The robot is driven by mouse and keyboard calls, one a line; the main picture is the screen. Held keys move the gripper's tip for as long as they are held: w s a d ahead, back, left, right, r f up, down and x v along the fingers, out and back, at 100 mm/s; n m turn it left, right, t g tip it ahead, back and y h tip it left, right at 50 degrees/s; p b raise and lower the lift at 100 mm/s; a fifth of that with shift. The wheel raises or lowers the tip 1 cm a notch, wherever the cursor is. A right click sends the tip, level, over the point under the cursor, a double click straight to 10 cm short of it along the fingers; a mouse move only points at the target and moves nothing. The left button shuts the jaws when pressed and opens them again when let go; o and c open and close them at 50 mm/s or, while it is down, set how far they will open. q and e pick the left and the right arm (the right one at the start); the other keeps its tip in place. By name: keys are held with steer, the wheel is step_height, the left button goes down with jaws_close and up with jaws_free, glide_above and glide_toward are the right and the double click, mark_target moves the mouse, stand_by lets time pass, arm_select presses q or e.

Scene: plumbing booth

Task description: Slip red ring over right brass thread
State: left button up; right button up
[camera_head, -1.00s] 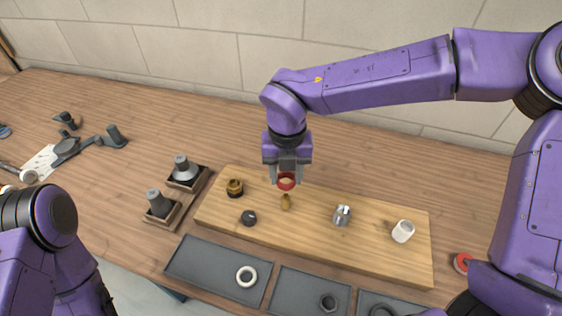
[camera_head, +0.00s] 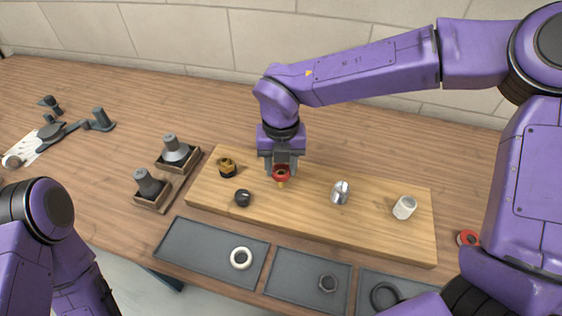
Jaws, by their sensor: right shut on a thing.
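My right gripper (camera_head: 281,168) is shut on the red ring (camera_head: 282,178) and points down over the wooden board (camera_head: 330,232). The ring is level with or just above the top of the right brass thread (camera_head: 281,185), whose lower part shows below it. I cannot tell whether the ring is around the thread or only over it. Another brass piece (camera_head: 227,168) with a dark base stands on the board to the left. My left arm shows at the lower left, but its gripper is out of view.
On the board are a black cap (camera_head: 243,198), a chrome fitting (camera_head: 340,193) and a white fitting (camera_head: 404,207). Another red ring (camera_head: 468,238) lies at right.

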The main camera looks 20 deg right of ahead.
steer(key=shift+f, duration=0.35)
steer(key=o, duration=1.6)
step_height(320, 180, up, 5)
steer(key=p, duration=0.4)
steer(key=shift+r, duration=0.1)
